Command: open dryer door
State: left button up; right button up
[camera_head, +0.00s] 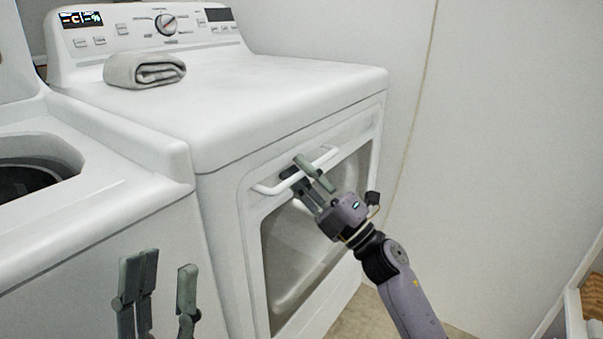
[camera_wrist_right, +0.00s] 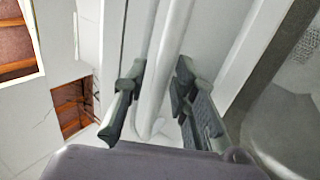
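The white dryer (camera_head: 215,120) stands in the middle of the head view. Its door (camera_head: 275,268) has a grey window panel and appears shut in its frame. A white bar handle (camera_head: 265,189) runs across the top of the door; it also shows in the right wrist view (camera_wrist_right: 168,50). My right gripper (camera_head: 305,176) straddles the handle, one finger on each side. In the right wrist view its fingertips (camera_wrist_right: 160,78) close in on the bar, which fills the space between them. My left gripper (camera_head: 162,280) is open and empty, low in front of the washer.
A folded grey towel (camera_head: 145,70) lies on the dryer top. A washer (camera_head: 90,170) with an open tub stands at the left. A plain wall (camera_head: 500,130) is to the right. A wooden shelf or crate (camera_head: 592,310) shows at the lower right edge.

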grip_shut()
dwell(0.6)
